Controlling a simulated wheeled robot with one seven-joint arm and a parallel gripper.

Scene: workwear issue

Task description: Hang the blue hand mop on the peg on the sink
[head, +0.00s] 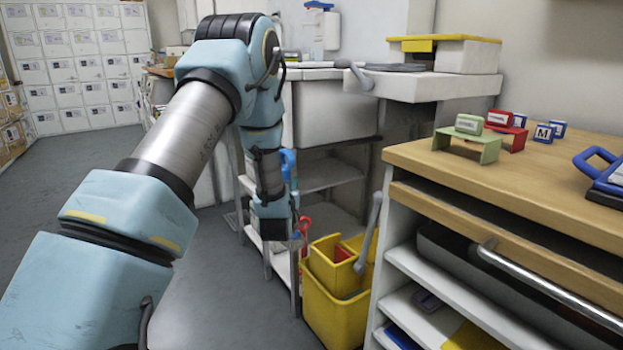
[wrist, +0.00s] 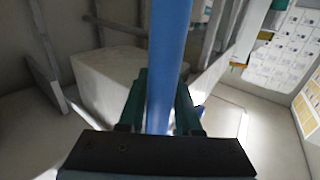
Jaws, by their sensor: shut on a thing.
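In the wrist view my gripper (wrist: 162,100) is shut on a blue rod, the handle of the blue hand mop (wrist: 168,50). The handle runs lengthwise between the two dark green fingers; the mop's head is not visible there. In the head view my gripper (head: 272,222) hangs low, pointing down, in front of the shelves below the sink (head: 335,110). My arm partly hides the sink's left side. A grey rounded piece (head: 360,76) sticks out at the sink's front edge; I cannot tell whether it is the peg.
A yellow mop bucket (head: 330,312) with a grey lever stands right of my gripper, close to it. A wooden-topped counter (head: 500,180) with small coloured blocks fills the right side. A yellow-lidded box (head: 450,52) sits beside the sink. Open floor (head: 225,290) lies to the left.

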